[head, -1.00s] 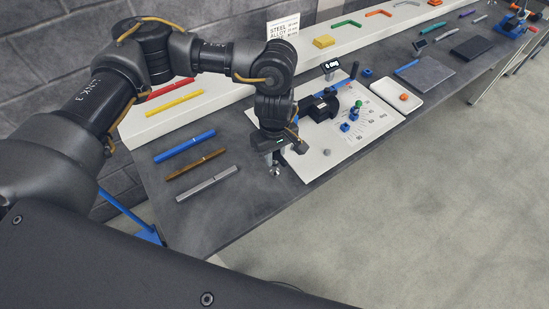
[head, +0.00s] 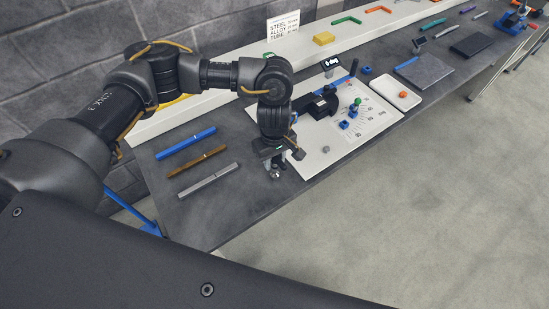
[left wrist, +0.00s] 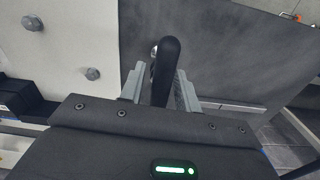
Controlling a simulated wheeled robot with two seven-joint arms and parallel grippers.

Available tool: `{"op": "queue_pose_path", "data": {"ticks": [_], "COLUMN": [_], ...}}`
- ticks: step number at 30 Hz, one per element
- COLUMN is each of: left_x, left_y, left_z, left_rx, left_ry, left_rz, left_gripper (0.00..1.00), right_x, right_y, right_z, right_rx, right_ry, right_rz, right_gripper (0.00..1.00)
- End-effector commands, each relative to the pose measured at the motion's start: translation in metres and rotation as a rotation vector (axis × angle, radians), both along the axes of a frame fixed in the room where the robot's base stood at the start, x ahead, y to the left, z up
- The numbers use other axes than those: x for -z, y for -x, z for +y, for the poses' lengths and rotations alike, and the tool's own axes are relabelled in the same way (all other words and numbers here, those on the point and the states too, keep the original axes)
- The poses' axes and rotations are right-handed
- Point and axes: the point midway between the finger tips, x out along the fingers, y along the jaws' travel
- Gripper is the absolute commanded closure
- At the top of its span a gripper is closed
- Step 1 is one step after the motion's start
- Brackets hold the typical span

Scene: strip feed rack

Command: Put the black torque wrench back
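My left gripper (head: 274,172) hangs over the bench near its front edge, just left of the white plate. In the left wrist view a black rounded handle (left wrist: 166,65), which looks like the torque wrench, stands between the two fingers (left wrist: 160,88). The fingers appear shut on it. A small silver end (left wrist: 154,51) shows beside the handle's top, and a silver tip (head: 275,175) shows below the gripper in the head view. The rest of the wrench is hidden. My right gripper is not in view.
The white plate (head: 316,157) carries a black bending device (head: 318,106) and a blue block (head: 344,125). Blue (head: 186,143), brown (head: 197,160) and grey (head: 208,179) rods lie left of the gripper. A white tray (head: 397,88) stands right. Bare bench (head: 220,215) lies in front.

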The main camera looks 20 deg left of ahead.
Motion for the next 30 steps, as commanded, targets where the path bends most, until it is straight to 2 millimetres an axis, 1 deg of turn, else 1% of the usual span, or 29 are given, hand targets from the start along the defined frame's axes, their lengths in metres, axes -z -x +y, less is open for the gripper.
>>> {"op": "queue_pose_path", "data": {"ticks": [1, 2, 10, 13, 14, 17, 24, 30], "left_x": [0.0, 0.0, -0.001, -0.006, -0.007, -0.019, -0.068, -0.102], "left_y": [0.0, 0.0, 0.0, 0.0, -0.001, -0.002, -0.002, -0.001], "left_z": [0.0, 0.0, 0.0, 0.0, 0.0, 0.0, 0.0, 0.0], "left_rx": [0.0, 0.0, 0.0, -0.001, 0.001, 0.003, 0.003, 0.001], "left_ry": [0.0, 0.0, 0.0, 0.0, 0.001, 0.001, 0.0, 0.0], "left_rz": [0.0, 0.0, 0.0, 0.0, -0.002, -0.006, -0.007, -0.006], "left_gripper": [0.61, 0.57, 0.57, 0.57, 0.57, 0.57, 0.57, 0.57], "right_x": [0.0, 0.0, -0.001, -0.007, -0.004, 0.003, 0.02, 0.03], "right_y": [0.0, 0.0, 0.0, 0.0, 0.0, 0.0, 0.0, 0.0], "right_z": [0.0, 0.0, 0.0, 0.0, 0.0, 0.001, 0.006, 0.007], "right_rx": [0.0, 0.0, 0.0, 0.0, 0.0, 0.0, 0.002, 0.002], "right_ry": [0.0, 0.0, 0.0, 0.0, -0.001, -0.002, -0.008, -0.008], "right_rz": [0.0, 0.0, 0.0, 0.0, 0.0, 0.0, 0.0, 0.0], "right_gripper": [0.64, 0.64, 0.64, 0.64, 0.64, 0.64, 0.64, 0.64]}}
